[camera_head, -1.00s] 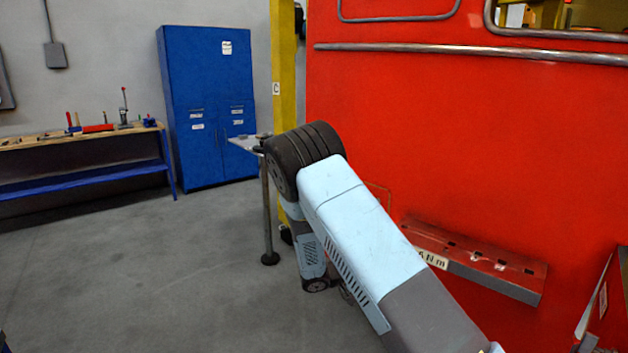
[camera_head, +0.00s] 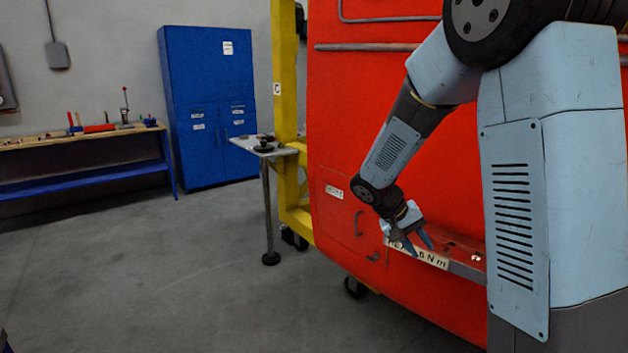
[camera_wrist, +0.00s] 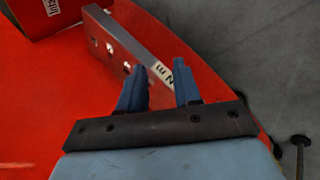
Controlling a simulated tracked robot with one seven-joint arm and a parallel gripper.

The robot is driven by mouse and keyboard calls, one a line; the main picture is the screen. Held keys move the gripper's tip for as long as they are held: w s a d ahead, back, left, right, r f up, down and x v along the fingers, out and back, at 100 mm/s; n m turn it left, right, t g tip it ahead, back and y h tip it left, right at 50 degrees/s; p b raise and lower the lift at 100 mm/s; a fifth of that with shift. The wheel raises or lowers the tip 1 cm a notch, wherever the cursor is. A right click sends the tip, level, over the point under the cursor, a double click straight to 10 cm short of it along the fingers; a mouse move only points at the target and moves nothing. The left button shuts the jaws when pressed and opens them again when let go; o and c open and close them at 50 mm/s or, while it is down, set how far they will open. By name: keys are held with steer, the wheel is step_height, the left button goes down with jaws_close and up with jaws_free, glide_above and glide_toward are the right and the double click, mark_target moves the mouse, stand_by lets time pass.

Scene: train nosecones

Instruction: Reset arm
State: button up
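My gripper (camera_head: 419,247) shows in the head view at the end of my light blue arm, in front of the red train nosecone (camera_head: 340,215). Its two blue fingers are spread apart and point down. The fingers also show in the wrist view (camera_wrist: 161,92), with a gap between them and nothing held. Beyond them is the labelled ledge (camera_wrist: 125,47) on the nosecone; in the head view the ledge (camera_head: 465,268) is partly hidden by my arm. I cannot tell whether the fingers touch it.
A small metal table (camera_head: 262,146) stands left of the nosecone beside a yellow frame (camera_head: 285,80). A blue cabinet (camera_head: 210,105) and a workbench (camera_head: 85,182) with tools line the back wall. The grey floor (camera_head: 170,270) at left is clear.

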steer(key=s+a+r+t+y, duration=0.1)
steer(key=s+r+t+y, duration=0.2)
steer(key=s+r, duration=0.4)
steer(key=s+a+r+t+y, duration=0.1)
steer(key=s+r+y, duration=0.3)
steer(key=s, duration=1.2)
steer(key=shift+s+r+n+t, duration=0.25)
steer(key=shift+r+t, duration=0.65)
steer(key=shift+r, duration=1.4)
